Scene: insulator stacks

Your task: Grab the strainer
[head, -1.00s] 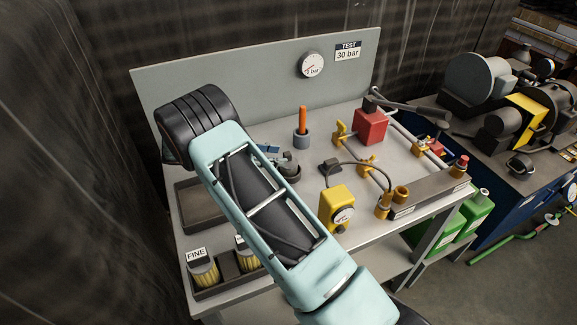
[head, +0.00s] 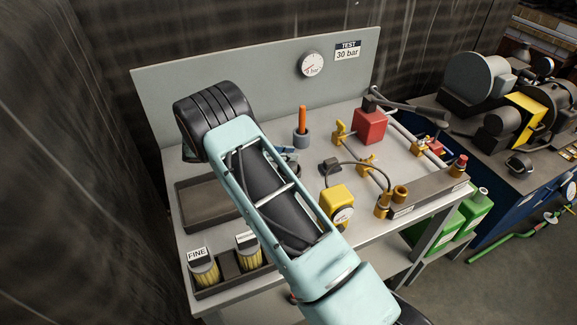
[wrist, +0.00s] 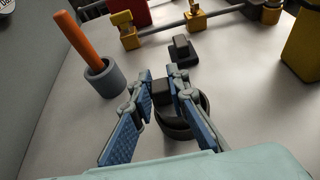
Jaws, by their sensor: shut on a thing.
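In the wrist view, a dark round cup-like piece (wrist: 180,127) with a black block-shaped knob (wrist: 161,92) sits at the fingers; I cannot tell if this is the strainer. My gripper (wrist: 159,80) is shut on the black knob, with one blue-padded finger on each side. The fingers hide part of the round piece, and I cannot tell whether it is lifted. In the head view my arm hides it, and only a bit of my gripper (head: 286,152) shows. Two yellow pleated cartridges stand at the bench's front left: one labelled FINE (head: 204,273), another (head: 247,259) beside it.
A grey cup with an orange handle (wrist: 107,80) stands left of my fingers. A small black block (wrist: 183,49) lies beyond them. A yellow gauge box (head: 336,203), red box (head: 369,126) and pipes stand right. An empty dark tray (head: 200,222) lies left.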

